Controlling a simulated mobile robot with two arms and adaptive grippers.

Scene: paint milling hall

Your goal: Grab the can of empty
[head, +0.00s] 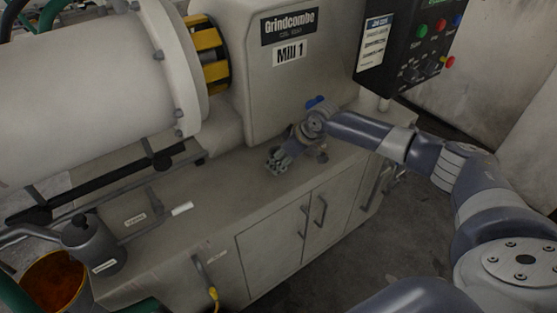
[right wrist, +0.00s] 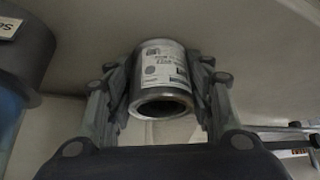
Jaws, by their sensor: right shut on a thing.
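A small silver metal can (right wrist: 162,80) with a white printed label is between the fingers of my right gripper (right wrist: 163,92) in the right wrist view. Its dark, hollow-looking round end faces the camera, and both fingers press on its sides. In the head view my right gripper (head: 280,160) is low over the grey bench top, in front of the Mill 1 housing. The can is too small or hidden to make out there. My left gripper is not seen.
The Mill 1 housing (head: 290,75) stands behind the bench (head: 225,205). A dark control panel (head: 410,45) is at the back right. Bench top left of the gripper is mostly clear.

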